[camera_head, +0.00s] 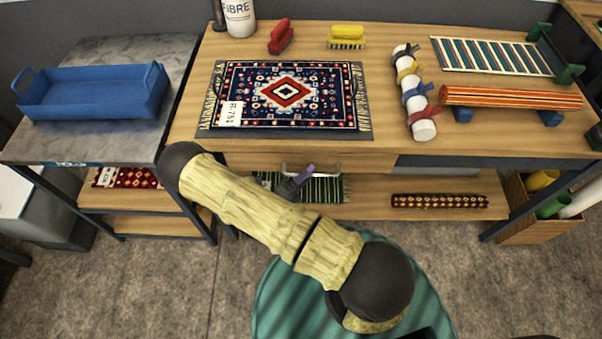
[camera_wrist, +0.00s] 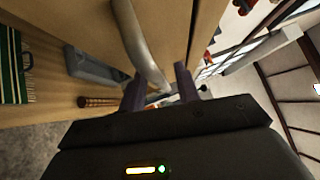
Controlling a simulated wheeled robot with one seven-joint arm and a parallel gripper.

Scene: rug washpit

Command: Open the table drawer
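The table drawer (camera_head: 255,160) is a wooden front under the tabletop, looking flush with the table's front. It carries a pale metal bar handle (camera_head: 312,168). In the wrist view the handle (camera_wrist: 138,42) runs down from the top toward the space between my fingers, in front of the wooden drawer front (camera_wrist: 170,30). My gripper (camera_head: 298,181) is at the handle in the head view. In the wrist view my gripper (camera_wrist: 160,90) has its two dark fingers apart, with the handle's lower part between them and gaps showing. Whether a finger touches the bar is unclear.
On the tabletop (camera_head: 190,125) lie a patterned rug (camera_head: 330,95), brushes and rolled rugs. The lower shelf (camera_head: 370,205) holds a green striped rug (camera_head: 325,190) and a rolled rug (camera_head: 438,201). A grey side table (camera_head: 120,145) with a blue tray (camera_head: 90,95) stands left.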

